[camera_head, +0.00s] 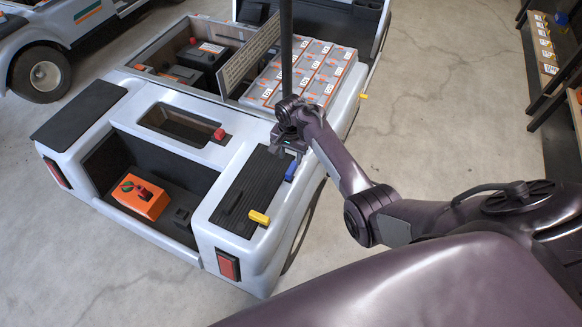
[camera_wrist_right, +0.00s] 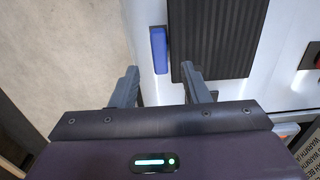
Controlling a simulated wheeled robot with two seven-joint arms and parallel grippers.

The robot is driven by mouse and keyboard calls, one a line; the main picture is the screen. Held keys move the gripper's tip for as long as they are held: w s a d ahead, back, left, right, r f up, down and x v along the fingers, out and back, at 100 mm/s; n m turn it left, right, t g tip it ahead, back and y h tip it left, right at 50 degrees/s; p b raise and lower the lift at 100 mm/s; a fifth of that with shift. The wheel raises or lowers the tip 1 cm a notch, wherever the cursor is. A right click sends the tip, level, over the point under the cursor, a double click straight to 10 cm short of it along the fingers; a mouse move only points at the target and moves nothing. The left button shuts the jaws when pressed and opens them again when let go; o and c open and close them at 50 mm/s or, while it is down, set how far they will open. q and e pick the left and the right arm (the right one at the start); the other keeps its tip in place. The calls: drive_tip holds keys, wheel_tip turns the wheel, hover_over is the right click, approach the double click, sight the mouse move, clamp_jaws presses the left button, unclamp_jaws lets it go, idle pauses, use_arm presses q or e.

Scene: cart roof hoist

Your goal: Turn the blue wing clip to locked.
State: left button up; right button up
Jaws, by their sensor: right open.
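The blue wing clip (camera_head: 291,171) is a small bar on the pale cart's right side, beside the long edge of a black ribbed pad (camera_head: 244,190). In the right wrist view the blue wing clip (camera_wrist_right: 159,50) lies lengthwise along that pad's edge. My right gripper (camera_head: 286,151) is just beyond the clip in the head view, pointing down. In the wrist view its open fingers (camera_wrist_right: 160,69) stand either side of the clip's line, with the clip ahead of the gap and no contact visible. My left gripper is not in view.
A yellow clip (camera_head: 259,218) sits at the pad's near end, and another yellow clip (camera_head: 363,96) on the far right side. Grey battery modules (camera_head: 305,68) and an open bay with an orange box (camera_head: 140,197) are on the cart.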

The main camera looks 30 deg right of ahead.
sight(291, 169)
wheel_tip(291, 169, down, 7)
drive_tip(key=shift+f+b, duration=0.1)
drive_tip(key=shift+b, duration=0.7)
clamp_jaws()
